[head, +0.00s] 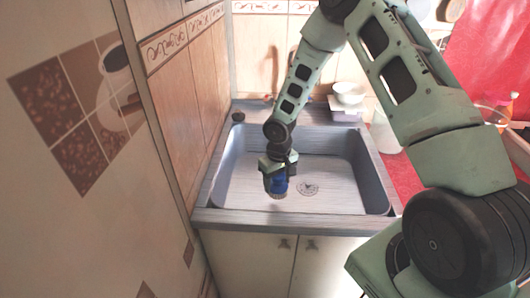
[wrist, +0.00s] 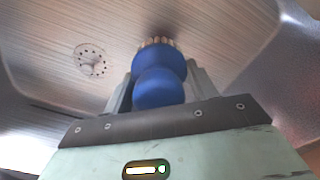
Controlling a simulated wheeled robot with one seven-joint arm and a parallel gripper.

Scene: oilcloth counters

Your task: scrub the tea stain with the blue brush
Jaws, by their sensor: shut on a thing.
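The blue brush (head: 278,183) is in my gripper (head: 279,170), over the sink basin near its front. In the wrist view, the brush (wrist: 160,78) has a rounded blue body with pale bristles at its far end, pointing at the basin floor. My gripper (wrist: 158,92) is shut on it, with a finger at each side. I cannot tell whether the bristles touch the floor. I can make out no tea stain in either view; the brush and gripper hide part of the basin floor.
The sink (head: 340,188) has raised walls around the brush. Its drain (head: 308,188) lies just right of the brush. A white bowl (head: 348,92) stands on the back right ledge, and a small dark object (head: 238,117) at the back left. A tiled wall (head: 181,90) rises at the left.

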